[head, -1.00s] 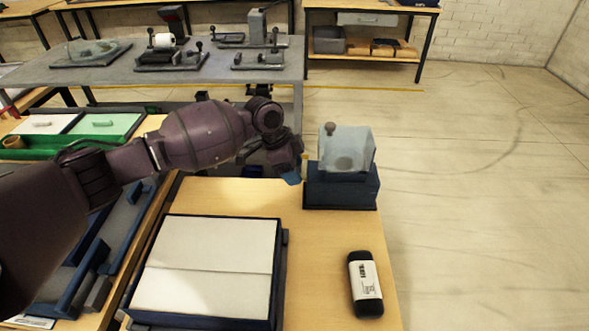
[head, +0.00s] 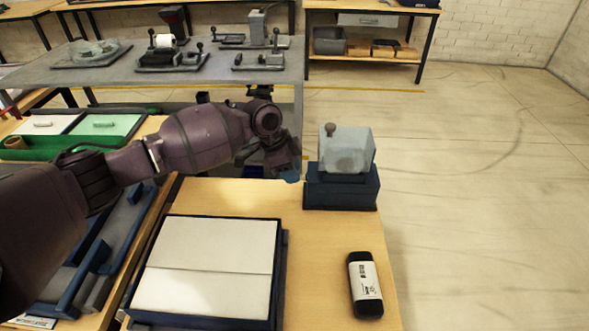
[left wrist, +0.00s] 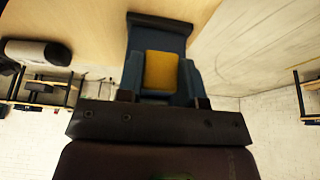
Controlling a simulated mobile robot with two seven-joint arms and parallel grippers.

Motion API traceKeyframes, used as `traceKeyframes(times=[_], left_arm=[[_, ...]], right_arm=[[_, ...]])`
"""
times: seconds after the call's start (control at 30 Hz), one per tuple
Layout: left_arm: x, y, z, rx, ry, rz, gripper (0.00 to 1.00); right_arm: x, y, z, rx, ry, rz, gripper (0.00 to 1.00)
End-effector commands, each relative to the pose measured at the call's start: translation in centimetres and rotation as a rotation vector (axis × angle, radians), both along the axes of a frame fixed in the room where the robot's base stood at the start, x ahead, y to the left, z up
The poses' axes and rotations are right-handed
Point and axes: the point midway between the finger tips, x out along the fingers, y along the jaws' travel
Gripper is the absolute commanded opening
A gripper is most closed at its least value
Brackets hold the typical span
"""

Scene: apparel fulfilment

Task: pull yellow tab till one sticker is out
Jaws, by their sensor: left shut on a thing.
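The sticker dispenser (head: 341,188) has a dark blue base and a clear, greyish cover with a brown knob on top. It stands at the far right of the wooden table. In the left wrist view, the yellow tab (left wrist: 161,72) sits between the two blue fingers of my left gripper (left wrist: 161,82), in front of the dispenser's blue body (left wrist: 158,33). My left gripper (head: 291,174) is shut on the tab, just left of the dispenser. The tab is hidden in the head view, and I cannot tell how far any sticker is out. My right gripper is not in view.
A white two-panel box (head: 207,265) with dark edges lies on the table (head: 320,265) at the front left. A black and white labelled device (head: 365,284) lies at the front right. Wood between them is clear. Blue-railed fixtures stand at the left.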

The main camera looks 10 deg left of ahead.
Motion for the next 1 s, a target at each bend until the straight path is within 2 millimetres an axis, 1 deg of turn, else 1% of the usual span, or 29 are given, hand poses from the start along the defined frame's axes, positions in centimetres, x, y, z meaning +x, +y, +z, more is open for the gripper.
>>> traceKeyframes(times=[0.03, 0.1, 0.23, 0.33, 0.6, 0.63, 0.7, 0.77, 0.8, 1.0], left_arm=[[-0.2, 1.1, 0.2, 0.003, 0.000, 0.006, 0.00], [-0.4, 2.3, 0.3, 0.002, -0.002, 0.005, 0.00], [-0.8, 4.1, 0.2, 0.003, -0.001, 0.004, 0.00], [-0.9, 4.7, 0.1, 0.002, -0.001, 0.002, 0.00], [-0.9, 4.7, 0.0, 0.002, 0.000, 0.000, 0.00], [-0.9, 4.7, 0.0, 0.002, 0.000, 0.000, 0.37], [-0.9, 4.7, 0.0, 0.002, 0.000, 0.000, 0.48], [-0.9, 4.7, 0.0, 0.002, 0.000, 0.000, 0.57], [-0.9, 4.7, 0.0, 0.002, 0.000, 0.000, 0.60], [-0.9, 4.7, 0.0, 0.002, 0.000, 0.000, 0.60]], right_arm=[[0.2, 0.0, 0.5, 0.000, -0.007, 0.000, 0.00], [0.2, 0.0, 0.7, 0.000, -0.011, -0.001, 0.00], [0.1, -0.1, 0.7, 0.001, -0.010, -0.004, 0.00], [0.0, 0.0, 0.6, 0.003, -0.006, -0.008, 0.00], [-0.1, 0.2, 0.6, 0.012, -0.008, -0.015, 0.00], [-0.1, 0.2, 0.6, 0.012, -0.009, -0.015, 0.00], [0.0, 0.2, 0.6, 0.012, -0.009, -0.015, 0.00], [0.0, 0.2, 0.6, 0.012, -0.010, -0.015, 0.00], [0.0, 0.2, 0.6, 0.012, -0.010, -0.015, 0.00], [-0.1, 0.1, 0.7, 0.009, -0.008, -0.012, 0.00]])
